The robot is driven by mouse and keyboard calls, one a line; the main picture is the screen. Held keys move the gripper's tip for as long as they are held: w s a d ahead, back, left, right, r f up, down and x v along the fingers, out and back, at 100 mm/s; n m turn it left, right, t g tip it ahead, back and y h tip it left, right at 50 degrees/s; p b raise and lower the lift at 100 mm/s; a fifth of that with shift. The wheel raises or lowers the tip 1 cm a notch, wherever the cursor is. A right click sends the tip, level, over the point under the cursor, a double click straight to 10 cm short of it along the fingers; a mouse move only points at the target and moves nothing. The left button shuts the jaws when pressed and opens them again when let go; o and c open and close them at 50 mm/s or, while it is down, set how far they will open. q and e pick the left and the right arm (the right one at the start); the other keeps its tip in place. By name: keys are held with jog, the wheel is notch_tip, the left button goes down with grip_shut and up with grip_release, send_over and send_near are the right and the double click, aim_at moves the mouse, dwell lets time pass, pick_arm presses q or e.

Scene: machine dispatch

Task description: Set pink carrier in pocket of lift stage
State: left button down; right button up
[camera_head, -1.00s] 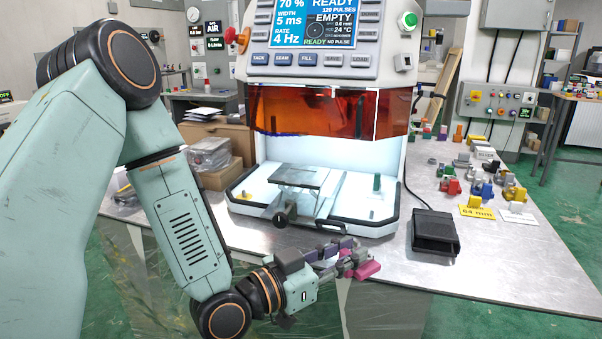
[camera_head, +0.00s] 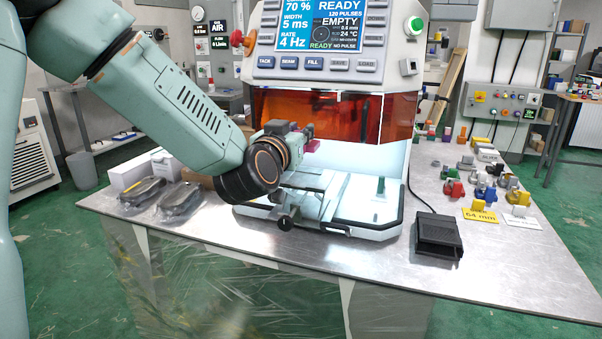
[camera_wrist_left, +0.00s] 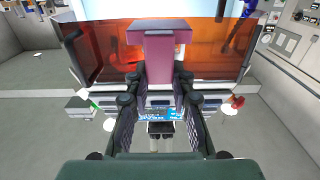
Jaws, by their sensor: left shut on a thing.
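The pink carrier (camera_head: 312,146) is held in my left gripper (camera_head: 303,134), in front of the machine's orange window. In the left wrist view the pink carrier (camera_wrist_left: 159,58) sits between the two fingertips (camera_wrist_left: 158,82), with its broad end away from the palm. The lift stage (camera_head: 312,180) appears as a metal plate inside the lit bay, below the carrier. My forearm and wrist hide its left part, and I cannot make out its pocket. The carrier is apart from the stage. My right gripper is not in view.
The orange window (camera_head: 335,115) hangs just behind the gripper. A black knob (camera_head: 284,222) sticks out at the bay's front. A green piece (camera_head: 381,186) stands inside at the right. A black pedal (camera_head: 437,238) and several coloured parts lie on the bench to the right.

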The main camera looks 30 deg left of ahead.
pick_arm(q)
notch_tip(320, 180, down, 4)
jog(key=shift+w+r+b, duration=0.1)
jog(key=shift+r+b, duration=0.15)
jog(key=shift+b, duration=0.15)
notch_tip(320, 180, down, 3)
jog(key=shift+r+b, duration=0.1)
jog(key=shift+b, duration=0.55)
jog(key=shift+d+f, duration=0.1)
jog(key=shift+f, duration=0.3)
jog(key=c, duration=1.1)
grip_release()
jog(key=shift+f, duration=0.15)
jog(key=shift+c, duration=0.2)
